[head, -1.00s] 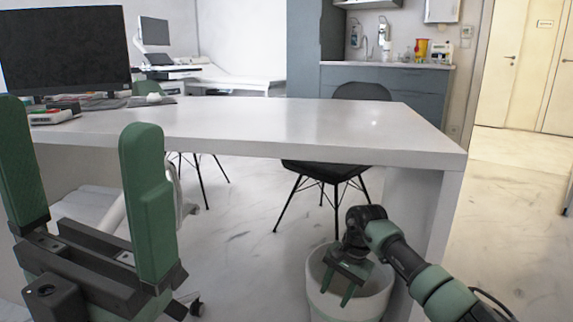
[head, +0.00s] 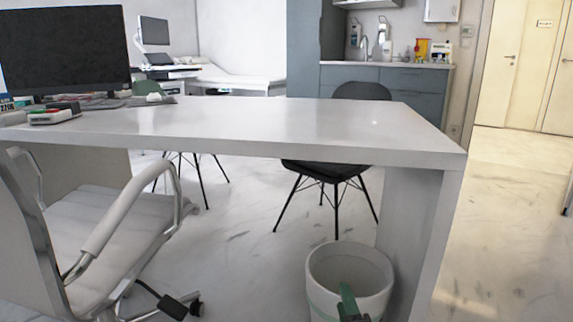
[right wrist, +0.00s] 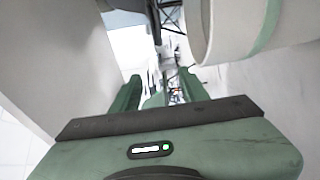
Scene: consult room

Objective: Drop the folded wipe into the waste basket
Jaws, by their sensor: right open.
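The waste basket (head: 322,292) is a round white bin with a green band, upright on the floor beside the desk's right end panel. Its wall also shows at the upper right of the right wrist view (right wrist: 232,22). The folded wipe is not visible in either view; the lower inside of the basket is hidden. My left gripper is out of view.
The white desk (head: 270,125) spans the scene, with a monitor (head: 65,50) at left. A grey-white armchair (head: 110,225) stands at lower left, a black chair (head: 335,172) behind the desk. Open floor (head: 510,240) lies to the right.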

